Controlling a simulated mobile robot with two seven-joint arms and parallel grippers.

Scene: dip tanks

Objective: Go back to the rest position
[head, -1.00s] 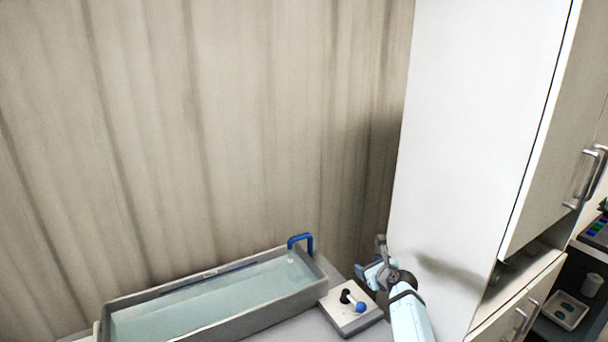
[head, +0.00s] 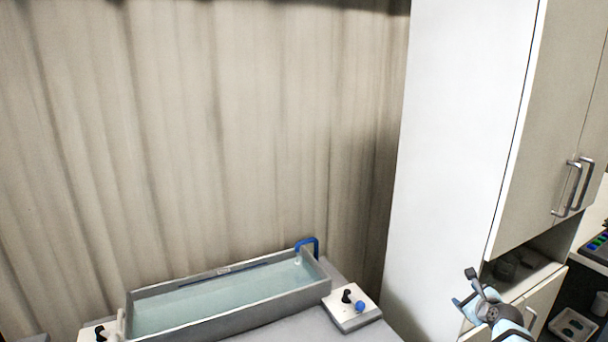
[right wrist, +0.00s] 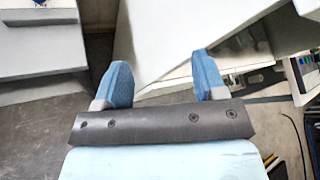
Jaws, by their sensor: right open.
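My right gripper (head: 468,290) is at the lower right of the head view, in front of the white cabinet's lower part. In the right wrist view its two blue fingers (right wrist: 160,82) stand wide apart with nothing between them. The gripper is open and empty. My left gripper is in neither view.
A grey tank of clear liquid (head: 142,298) with a blue handle (head: 308,243) stands on the counter. A white control box (head: 352,312) with a black and a blue knob is right of it. The tall white cabinet (head: 450,130) has metal handles (head: 574,188).

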